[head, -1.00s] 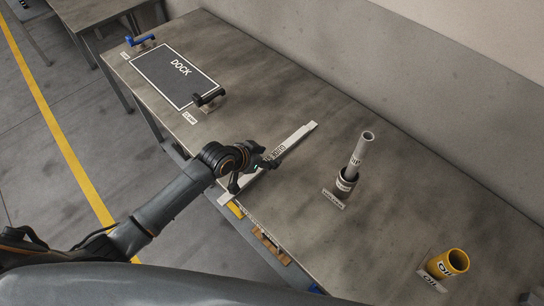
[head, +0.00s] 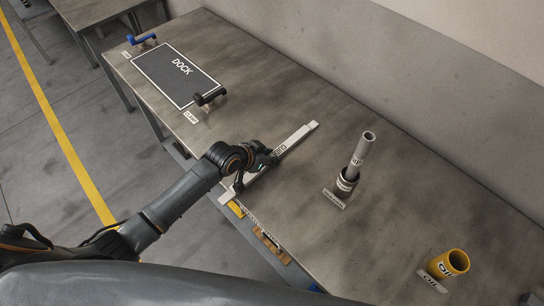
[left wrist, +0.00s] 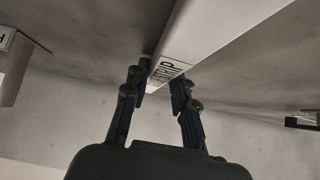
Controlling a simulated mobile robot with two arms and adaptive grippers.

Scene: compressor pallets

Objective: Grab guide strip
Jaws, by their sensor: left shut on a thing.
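The guide strip (head: 299,136) is a long, pale bar with dark lettering. It lies across the table, its near end (head: 227,196) reaching the front edge. My left gripper (head: 257,168) is at the strip's middle, covering part of the lettering. In the left wrist view the strip (left wrist: 205,35) runs between the two fingers of the gripper (left wrist: 160,88), which are shut on it from both sides. I cannot tell whether the strip is lifted off the table. My right gripper is not in view.
A grey tube in a dark holder (head: 346,182) stands right of the strip. A yellow oil cup (head: 448,263) is farther right. A dark dock mat (head: 160,65) lies at the left, with a black clamp (head: 209,96) and a blue clamp (head: 142,39) by it. Bare table lies between.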

